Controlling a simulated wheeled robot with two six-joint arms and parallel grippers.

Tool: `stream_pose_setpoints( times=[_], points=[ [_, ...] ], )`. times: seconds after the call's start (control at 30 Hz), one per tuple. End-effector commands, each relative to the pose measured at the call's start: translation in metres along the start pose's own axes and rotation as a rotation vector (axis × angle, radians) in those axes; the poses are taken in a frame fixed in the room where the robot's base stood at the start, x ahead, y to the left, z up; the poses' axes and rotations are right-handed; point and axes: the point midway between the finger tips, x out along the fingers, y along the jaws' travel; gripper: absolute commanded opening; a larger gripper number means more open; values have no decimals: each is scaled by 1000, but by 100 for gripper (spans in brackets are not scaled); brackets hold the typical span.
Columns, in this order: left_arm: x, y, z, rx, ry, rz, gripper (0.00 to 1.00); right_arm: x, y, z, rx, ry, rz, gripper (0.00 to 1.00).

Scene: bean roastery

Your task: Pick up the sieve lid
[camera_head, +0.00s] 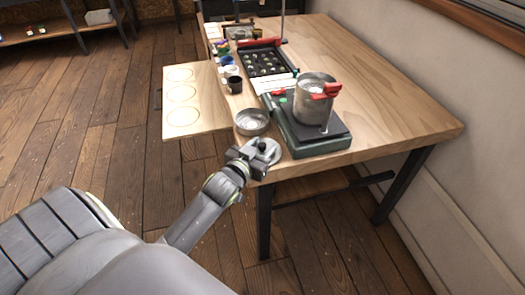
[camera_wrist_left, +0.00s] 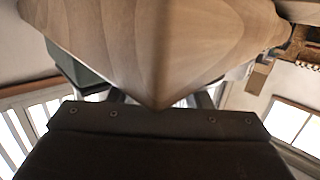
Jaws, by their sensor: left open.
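The sieve lid (camera_head: 272,150) looks like a shallow round metal disc with a dark knob, at the near left corner of the wooden workbench (camera_head: 400,112). My left gripper (camera_head: 257,158) is open at the lid's near side and overlaps it in the head view, hiding part of it. I cannot tell whether the fingers touch the lid or surround its knob. The left wrist view shows the pale wood of the bench corner (camera_wrist_left: 160,45) close ahead and no clear lid. My right gripper is in neither view.
A round metal pan (camera_head: 252,122) sits just behind the lid. A steel pot (camera_head: 312,104) with red clips stands on a dark appliance (camera_head: 318,138) to the right. A side board (camera_head: 203,100) with circle outlines extends left. The bench's right part is clear.

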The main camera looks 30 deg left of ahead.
Motion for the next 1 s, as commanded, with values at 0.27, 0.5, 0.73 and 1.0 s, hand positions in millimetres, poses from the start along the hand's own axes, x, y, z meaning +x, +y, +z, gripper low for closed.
stream_pose_setpoints(
  times=[0.27,0.5,0.73,1.0],
  points=[
    [6,0,0,0,0,0,44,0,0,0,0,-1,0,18],
    [6,0,0,0,0,0,18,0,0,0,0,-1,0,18],
    [5,0,0,0,1,0,0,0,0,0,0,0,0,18],
    [4,0,-10,1,3,1,0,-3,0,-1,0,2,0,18]
  ],
)
